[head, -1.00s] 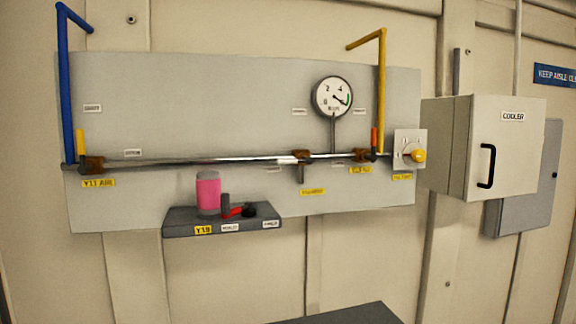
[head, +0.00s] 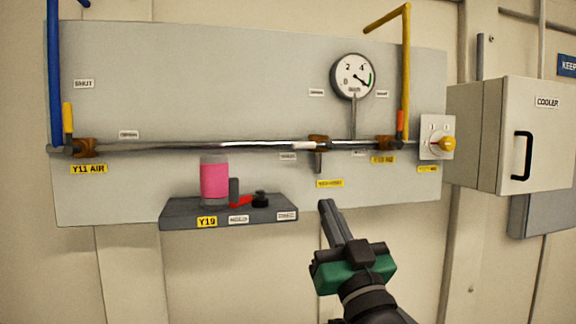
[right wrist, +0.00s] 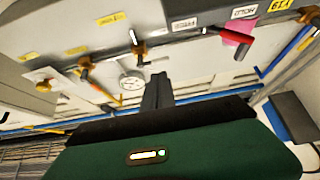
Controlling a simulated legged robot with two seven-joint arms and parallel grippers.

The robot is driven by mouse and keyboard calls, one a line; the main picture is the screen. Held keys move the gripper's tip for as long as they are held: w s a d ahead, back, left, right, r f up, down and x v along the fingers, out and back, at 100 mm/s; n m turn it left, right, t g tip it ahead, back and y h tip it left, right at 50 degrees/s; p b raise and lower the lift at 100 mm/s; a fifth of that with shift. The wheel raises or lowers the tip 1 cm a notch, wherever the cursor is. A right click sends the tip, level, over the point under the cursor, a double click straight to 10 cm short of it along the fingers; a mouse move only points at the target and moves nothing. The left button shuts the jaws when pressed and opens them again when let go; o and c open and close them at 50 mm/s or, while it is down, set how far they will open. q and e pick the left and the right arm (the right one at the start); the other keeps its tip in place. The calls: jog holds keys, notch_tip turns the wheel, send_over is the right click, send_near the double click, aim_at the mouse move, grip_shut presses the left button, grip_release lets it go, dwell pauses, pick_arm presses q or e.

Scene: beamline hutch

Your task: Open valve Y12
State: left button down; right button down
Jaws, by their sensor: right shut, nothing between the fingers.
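A pipe (head: 230,147) runs along a grey wall panel. It carries a left valve labelled Y11 AIR (head: 84,147), a middle valve (head: 318,142) with a grey handle hanging down, and a right valve (head: 387,143) with an orange handle (head: 400,122) standing up. The yellow labels under the middle and right valves are too blurred to read surely, so I cannot tell which is Y12. My right gripper (head: 326,205) is shut and empty, below the middle valve and apart from it. In the right wrist view its fingers (right wrist: 157,90) point toward the panel. My left gripper is not in view.
A shelf (head: 180,222) labelled Y19 juts out, bearing a pink cylinder (head: 214,181) and a red lever (head: 241,202). A gauge (head: 353,77) is above the pipe. A yellow knob (head: 446,143) and the cooler box (head: 495,170) stand to the right.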

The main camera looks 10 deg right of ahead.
jog(key=shift+s+r, duration=0.25)
jog(key=shift+r, duration=0.1)
jog(key=p, duration=0.8)
send_near(304, 147)
jog(key=x, duration=0.6)
jog(key=shift+w, duration=0.1)
jog(key=shift+w+r, duration=0.1)
jog(key=shift+w, duration=0.3)
